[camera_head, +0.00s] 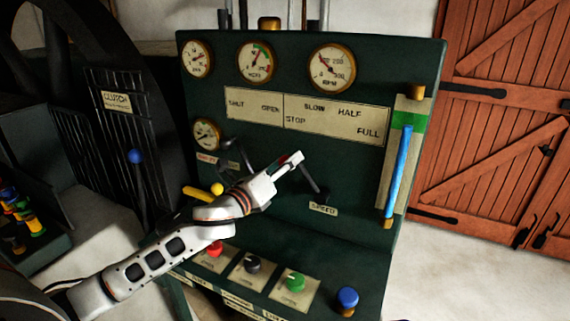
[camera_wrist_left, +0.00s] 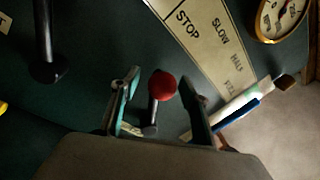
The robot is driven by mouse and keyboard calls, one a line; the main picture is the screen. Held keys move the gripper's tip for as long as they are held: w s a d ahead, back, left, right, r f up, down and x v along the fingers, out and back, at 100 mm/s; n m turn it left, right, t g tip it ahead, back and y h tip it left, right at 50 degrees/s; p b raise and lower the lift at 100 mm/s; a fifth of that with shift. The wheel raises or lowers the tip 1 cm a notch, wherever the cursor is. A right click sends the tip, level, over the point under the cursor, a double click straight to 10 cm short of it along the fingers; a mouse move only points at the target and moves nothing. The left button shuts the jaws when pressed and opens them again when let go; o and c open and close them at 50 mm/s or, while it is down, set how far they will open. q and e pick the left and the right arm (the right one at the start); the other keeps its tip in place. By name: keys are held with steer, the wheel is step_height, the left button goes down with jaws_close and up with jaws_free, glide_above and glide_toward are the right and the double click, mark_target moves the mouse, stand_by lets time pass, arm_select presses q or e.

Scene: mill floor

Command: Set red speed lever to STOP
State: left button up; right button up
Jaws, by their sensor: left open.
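The speed lever shows in the head view as a dark rod (camera_head: 312,178) above the SPEED plate (camera_head: 323,210); its knob is mostly hidden by my left gripper (camera_head: 291,160). In the left wrist view its red knob (camera_wrist_left: 162,85) sits between the two open fingers, with a gap visible on either side. The fingers do not clamp it. The scale plate (camera_head: 307,116) above reads STOP, SLOW, HALF and FULL; STOP (camera_wrist_left: 187,24) is near the top in the wrist view. The lever rod leans up and left in the head view. My right gripper is not in view.
A second dark lever (camera_wrist_left: 45,45) stands left of the gripper in the wrist view. Yellow-knobbed (camera_head: 216,188) and blue-knobbed (camera_head: 135,156) levers are left of it. Red, black, green and blue knobs (camera_head: 347,299) line the lower ledge. A blue gauge column (camera_head: 398,170) stands at right.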

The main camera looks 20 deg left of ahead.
arm_select(q)
steer(key=v, duration=1.2)
steer(key=shift+f, duration=0.1)
stand_by(0.4)
steer(key=s+a+f+n+g+y, duration=0.2)
steer(key=s+f+n+g+y, duration=0.3)
steer(key=s+f+n, duration=0.8)
steer(key=s+a+f+n+g+y, duration=0.3)
steer(key=s+f+n+g, duration=0.3)
steer(key=s+f+n, duration=0.65)
steer(key=w+d+f+t+h, duration=0.1)
steer(key=w+d+f+h, duration=0.1)
steer(key=d+f, duration=0.5)
steer(key=w+d+f+n+t+h, duration=0.1)
steer(key=w+d+f+t+h, duration=0.1)
steer(key=d+f+h, duration=0.3)
steer(key=d+f, duration=0.3)
steer(key=d, duration=0.1)
steer(key=shift+w, duration=0.3)
